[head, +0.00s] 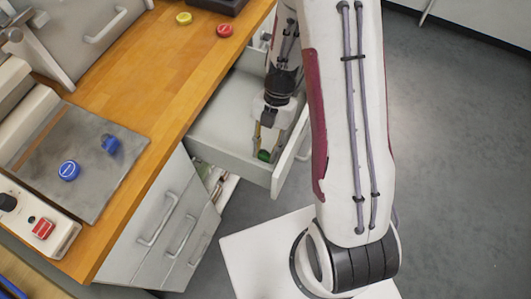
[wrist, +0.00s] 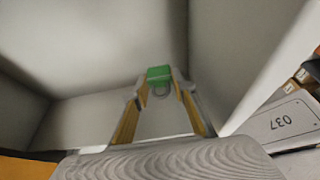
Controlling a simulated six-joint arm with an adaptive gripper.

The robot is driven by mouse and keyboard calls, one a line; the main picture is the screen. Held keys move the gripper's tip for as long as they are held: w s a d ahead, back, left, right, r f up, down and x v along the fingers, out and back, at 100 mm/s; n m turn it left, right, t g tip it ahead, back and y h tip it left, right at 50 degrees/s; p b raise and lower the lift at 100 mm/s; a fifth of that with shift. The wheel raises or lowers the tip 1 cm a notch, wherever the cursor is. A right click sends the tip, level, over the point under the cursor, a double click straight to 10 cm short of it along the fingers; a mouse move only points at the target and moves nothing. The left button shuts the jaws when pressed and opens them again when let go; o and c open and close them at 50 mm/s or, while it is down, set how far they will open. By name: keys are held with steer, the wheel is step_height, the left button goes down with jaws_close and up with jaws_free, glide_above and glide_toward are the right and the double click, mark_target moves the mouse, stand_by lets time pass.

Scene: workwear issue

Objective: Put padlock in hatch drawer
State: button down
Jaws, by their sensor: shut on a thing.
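My gripper (head: 265,139) reaches down into an open drawer (head: 217,127) under the wooden worktop. In the wrist view my gripper (wrist: 160,85) is shut on a small green padlock (wrist: 159,73), held between the fingertips. The padlock also shows as a green spot in the head view (head: 263,155), close to the drawer's front panel. Drawer walls rise around it in the wrist view. I cannot tell whether the padlock touches the drawer floor. No other item shows inside the drawer.
A plate marked 037 (wrist: 287,122) is at the right of the wrist view. The wooden worktop (head: 150,75) holds yellow (head: 184,18) and red (head: 224,30) round things. Two blue things (head: 69,170) lie on a grey mat (head: 60,145). Closed drawers (head: 160,225) are below.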

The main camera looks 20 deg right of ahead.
steer(key=shift+f, duration=1.35)
steer(key=shift+f, duration=0.15)
steer(key=c, duration=1.6)
jaws_free()
steer(key=shift+c, duration=0.2)
steer(key=v, duration=1.2)
steer(key=shift+r, duration=0.25)
